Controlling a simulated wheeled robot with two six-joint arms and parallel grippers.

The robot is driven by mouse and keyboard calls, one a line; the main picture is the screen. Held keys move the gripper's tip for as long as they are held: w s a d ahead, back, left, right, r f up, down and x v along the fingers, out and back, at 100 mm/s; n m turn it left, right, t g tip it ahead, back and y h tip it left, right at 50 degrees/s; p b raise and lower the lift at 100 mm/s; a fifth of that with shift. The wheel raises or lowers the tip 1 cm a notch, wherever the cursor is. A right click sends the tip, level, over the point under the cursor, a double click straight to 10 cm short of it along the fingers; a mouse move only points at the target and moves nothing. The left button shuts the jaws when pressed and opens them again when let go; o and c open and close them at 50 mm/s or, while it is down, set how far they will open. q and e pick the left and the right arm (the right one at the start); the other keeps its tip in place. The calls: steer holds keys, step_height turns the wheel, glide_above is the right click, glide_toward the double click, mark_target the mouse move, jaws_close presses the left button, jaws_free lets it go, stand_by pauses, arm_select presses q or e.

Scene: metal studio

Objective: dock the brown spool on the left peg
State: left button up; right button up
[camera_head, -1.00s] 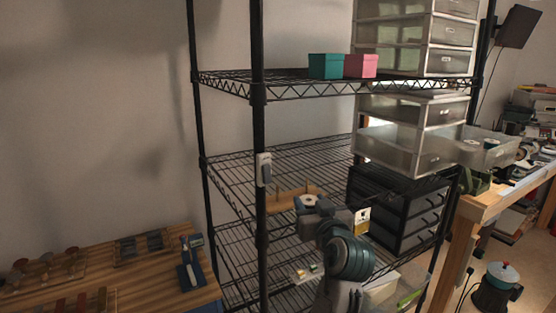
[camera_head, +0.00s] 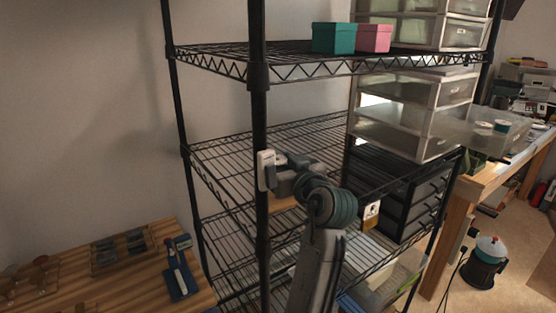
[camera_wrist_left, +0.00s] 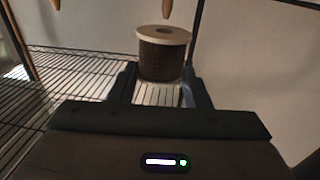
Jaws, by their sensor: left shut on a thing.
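In the left wrist view the brown spool (camera_wrist_left: 163,58), with a pale flange and a central hole, sits between the fingers of my left gripper (camera_wrist_left: 160,92), which is shut on it. Two pale wooden pegs show only their tips at the top edge: one (camera_wrist_left: 167,9) lines up with the spool's hole, with a gap between them, and the other (camera_wrist_left: 56,5) is off to the left. In the head view my left gripper (camera_head: 282,172) is at the middle shelf beside the front post. It hides the spool and most of the wooden peg board (camera_head: 284,203).
A black drawer unit (camera_head: 405,205) stands to the right on the shelf. Teal (camera_head: 334,38) and pink (camera_head: 374,38) boxes are on the shelf above.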

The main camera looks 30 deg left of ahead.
arm_select(q)
steer(key=shift+d+f+b, duration=0.1)
steer(key=shift+f+b, duration=0.4)
steer(key=shift+f, duration=0.35)
step_height(320, 180, down, 2)
steer(key=shift+b, duration=0.55)
steer(key=shift+f+b, duration=0.4)
steer(key=shift+f, duration=0.3)
steer(key=shift+b, duration=0.35)
steer(key=shift+f+b, duration=0.6)
